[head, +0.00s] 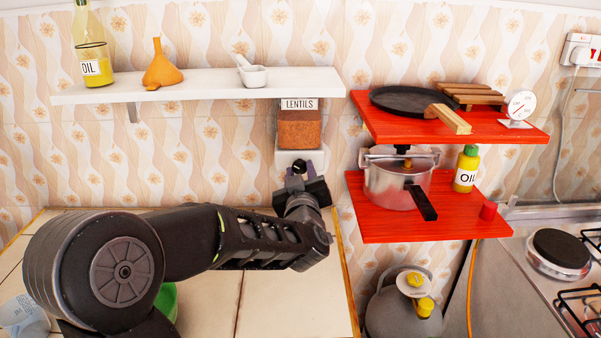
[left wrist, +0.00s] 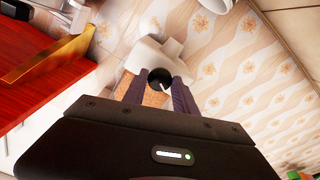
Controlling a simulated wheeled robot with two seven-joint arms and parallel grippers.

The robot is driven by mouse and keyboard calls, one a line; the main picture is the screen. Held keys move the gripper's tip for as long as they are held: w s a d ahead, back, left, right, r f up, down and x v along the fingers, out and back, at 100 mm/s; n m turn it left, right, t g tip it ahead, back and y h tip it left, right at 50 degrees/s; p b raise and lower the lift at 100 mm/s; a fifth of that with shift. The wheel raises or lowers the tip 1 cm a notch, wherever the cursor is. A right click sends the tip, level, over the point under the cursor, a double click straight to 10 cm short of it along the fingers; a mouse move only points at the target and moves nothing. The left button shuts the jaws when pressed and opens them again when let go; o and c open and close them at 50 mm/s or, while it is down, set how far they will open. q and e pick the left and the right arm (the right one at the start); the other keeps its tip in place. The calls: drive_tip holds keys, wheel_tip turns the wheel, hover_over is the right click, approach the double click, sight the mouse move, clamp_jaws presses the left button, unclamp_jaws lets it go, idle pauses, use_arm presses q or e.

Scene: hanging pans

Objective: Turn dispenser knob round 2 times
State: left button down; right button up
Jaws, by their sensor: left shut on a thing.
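The lentils dispenser (head: 300,128) hangs under the white shelf, with a clear brown-filled container above a white lower body. Its round dark knob (head: 298,168) faces out at the front of that body. My left gripper (head: 300,184) reaches it from below and is shut on the knob. In the left wrist view the fingers lie on either side of the black knob (left wrist: 159,78), under the white dispenser body (left wrist: 156,55). A small light mark shows on the knob's face. My right gripper is not in view.
The white shelf (head: 210,84) above carries an oil bottle, an orange funnel and a mortar. Red shelves (head: 372,225) at right hold a pan, a pot and an oil bottle. A green bowl (head: 168,300) is partly hidden behind my left arm on the tiled counter (head: 285,300).

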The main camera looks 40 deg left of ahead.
use_arm(q)
drive_tip(key=shift+f, duration=0.15)
drive_tip(key=c, duration=1)
unclamp_jaws()
drive_tip(key=v, duration=0.8)
drive_tip(key=shift+b, duration=0.4)
